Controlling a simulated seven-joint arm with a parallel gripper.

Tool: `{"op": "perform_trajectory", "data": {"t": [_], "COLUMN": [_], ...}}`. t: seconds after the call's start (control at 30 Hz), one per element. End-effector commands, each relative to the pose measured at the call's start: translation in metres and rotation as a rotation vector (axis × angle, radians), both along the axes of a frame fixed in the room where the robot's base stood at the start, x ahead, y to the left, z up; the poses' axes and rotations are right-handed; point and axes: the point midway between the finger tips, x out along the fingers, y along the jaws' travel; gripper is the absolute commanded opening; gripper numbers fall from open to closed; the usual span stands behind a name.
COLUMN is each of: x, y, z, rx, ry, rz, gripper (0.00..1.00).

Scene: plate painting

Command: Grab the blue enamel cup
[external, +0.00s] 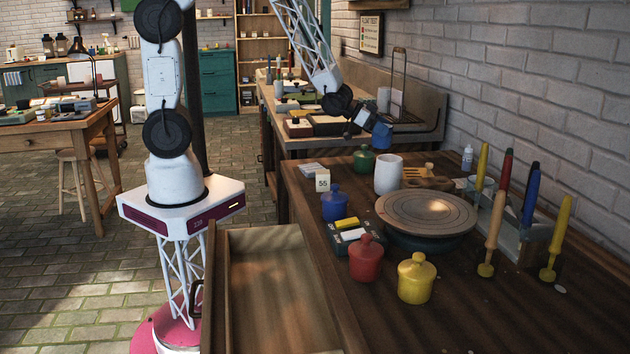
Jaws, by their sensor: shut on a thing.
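My gripper (368,121) is at the end of my arm, above the far part of the wooden workbench (480,312). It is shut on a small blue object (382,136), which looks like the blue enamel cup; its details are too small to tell. The blue object is held in the air, above and behind a green lidded pot (363,159). A separate blue lidded pot (335,204) stands upright on the bench at the left edge, well away from my gripper.
A white cup (388,174) stands near the green pot. A round turntable (427,213) sits mid-bench. Red (365,260) and yellow (416,279) lidded pots stand in front. Upright coloured tools (527,195) line the right side. A drawer (268,285) is open at front left.

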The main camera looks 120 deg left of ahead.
Motion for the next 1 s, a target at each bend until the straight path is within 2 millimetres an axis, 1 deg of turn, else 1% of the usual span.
{"op": "perform_trajectory", "data": {"t": [0.4,1.0], "x": [-0.0074,-0.0078], "y": [-0.0064,-0.0068], "z": [0.0006,0.0009], "rx": [0.0,0.0], "ry": [0.0,0.0], "rz": [0.0,0.0], "gripper": [0.47,0.47]}}
